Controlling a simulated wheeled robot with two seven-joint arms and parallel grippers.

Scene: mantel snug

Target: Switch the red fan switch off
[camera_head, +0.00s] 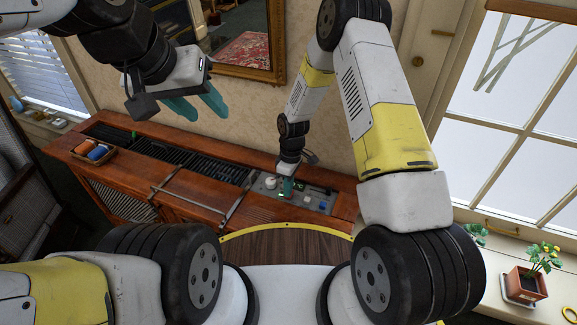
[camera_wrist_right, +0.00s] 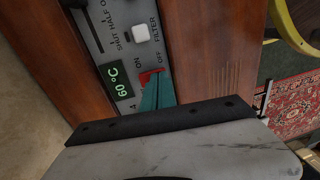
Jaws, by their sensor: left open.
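The red fan switch (camera_wrist_right: 146,76) sits on the grey control panel (camera_wrist_right: 88,35) in the right wrist view, between the printed words ON and OFF. My right gripper (camera_wrist_right: 155,88) has its teal fingers together, with the tips right at the switch and covering part of it. I cannot tell if they touch it or which way the switch is tipped. In the head view my right gripper (camera_head: 287,186) points down at the panel on the wooden cabinet (camera_head: 180,150). My left gripper (camera_head: 195,106) is open and empty, raised above the cabinet.
A green display reading 60 °C (camera_wrist_right: 118,82) and a white button (camera_wrist_right: 141,33) lie beside the switch. A tray with spools (camera_head: 93,152) is on the cabinet's left end. A potted plant (camera_head: 527,283) is at right.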

